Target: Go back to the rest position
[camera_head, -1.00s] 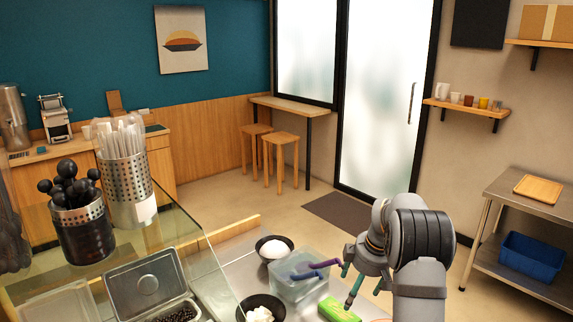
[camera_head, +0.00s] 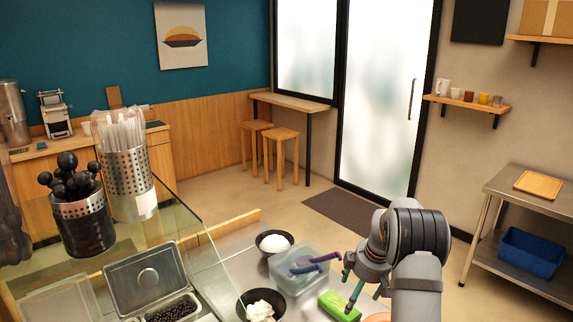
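My gripper (camera_head: 353,281) is at the lower right of the head view, above the metal counter (camera_head: 236,243). Its fingers point down and stand apart, with nothing seen between them. The clear container (camera_head: 290,279) with purple and blue-grey handled tools (camera_head: 315,262) stands just left of the gripper. A green item (camera_head: 340,307) lies on the counter below the fingertips. It looks apart from them, though the gap is hard to judge.
A black bowl with a white ball (camera_head: 274,243) and a black bowl with white pieces (camera_head: 261,308) stand left. A glass guard (camera_head: 196,240), a metal bean tray (camera_head: 150,281), a spoon holder (camera_head: 82,225) and a straw holder (camera_head: 126,180) are further left.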

